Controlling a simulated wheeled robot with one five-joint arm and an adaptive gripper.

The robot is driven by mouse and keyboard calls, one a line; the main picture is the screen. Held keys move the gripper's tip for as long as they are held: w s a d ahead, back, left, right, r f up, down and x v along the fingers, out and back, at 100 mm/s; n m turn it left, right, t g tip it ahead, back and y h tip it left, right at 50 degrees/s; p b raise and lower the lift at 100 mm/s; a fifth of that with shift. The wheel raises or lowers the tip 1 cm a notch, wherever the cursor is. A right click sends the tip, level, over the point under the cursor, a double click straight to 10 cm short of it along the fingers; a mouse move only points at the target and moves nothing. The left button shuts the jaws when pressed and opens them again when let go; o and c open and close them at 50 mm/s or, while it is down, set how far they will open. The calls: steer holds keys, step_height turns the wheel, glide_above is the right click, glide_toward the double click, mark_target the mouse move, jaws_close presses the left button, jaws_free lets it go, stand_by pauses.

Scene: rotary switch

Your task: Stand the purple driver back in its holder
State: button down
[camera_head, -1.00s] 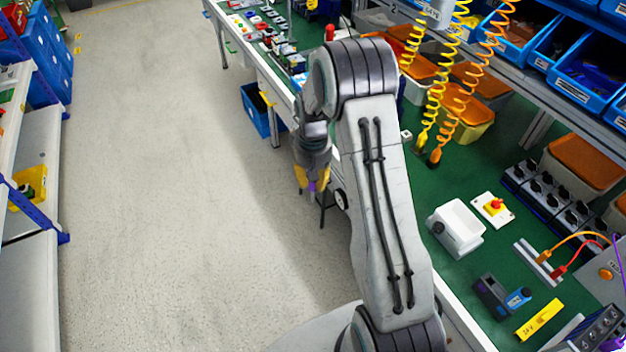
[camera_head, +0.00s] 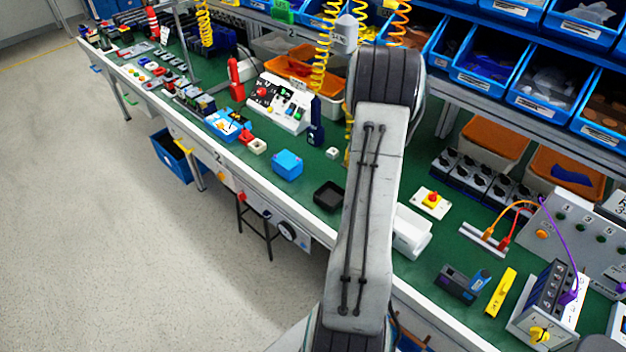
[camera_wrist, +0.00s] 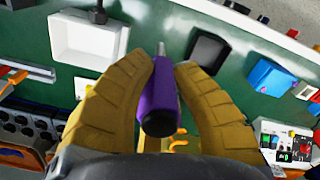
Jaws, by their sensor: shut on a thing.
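The purple driver (camera_wrist: 158,98) is between the two yellow fingers of my gripper (camera_wrist: 164,72) in the wrist view. The fingers are shut on its handle. Its thin metal tip (camera_wrist: 161,48) points away from the camera, towards the green bench. It appears between a white open box (camera_wrist: 88,40) and a black open box (camera_wrist: 208,50). The black box also shows in the head view (camera_head: 328,196), as does the white box (camera_head: 410,234), partly behind my arm. My gripper and the driver are hidden behind my arm there. I cannot tell which thing is the driver's holder.
A blue box (camera_head: 287,164) and a control panel (camera_head: 284,102) stand on the bench left of my arm. Yellow coiled cables (camera_head: 325,45) hang near my arm. Right of it are an emergency stop (camera_head: 432,201) and a yellow tool (camera_head: 501,292).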

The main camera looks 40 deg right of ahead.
steer(key=s+d+r+m, duration=0.2)
steer(key=s, duration=0.7)
steer(key=s+d+r+m, duration=0.2)
steer(key=s+d, duration=0.1)
steer(key=s, duration=0.6)
steer(key=s+d+r+m, duration=0.2)
steer(key=s+m, duration=0.1)
steer(key=s, duration=0.5)
steer(key=s+a+f+b, duration=0.2)
steer(key=s+a+f, duration=0.1)
steer(key=f, duration=0.3)
steer(key=shift+s+f, duration=0.2)
steer(key=shift+f, duration=0.05)
steer(key=shift+b, duration=0.7)
step_height(320, 180, down, 6)
steer(key=b, duration=0.5)
steer(key=shift+b, duration=0.4)
steer(key=shift+f, duration=0.25)
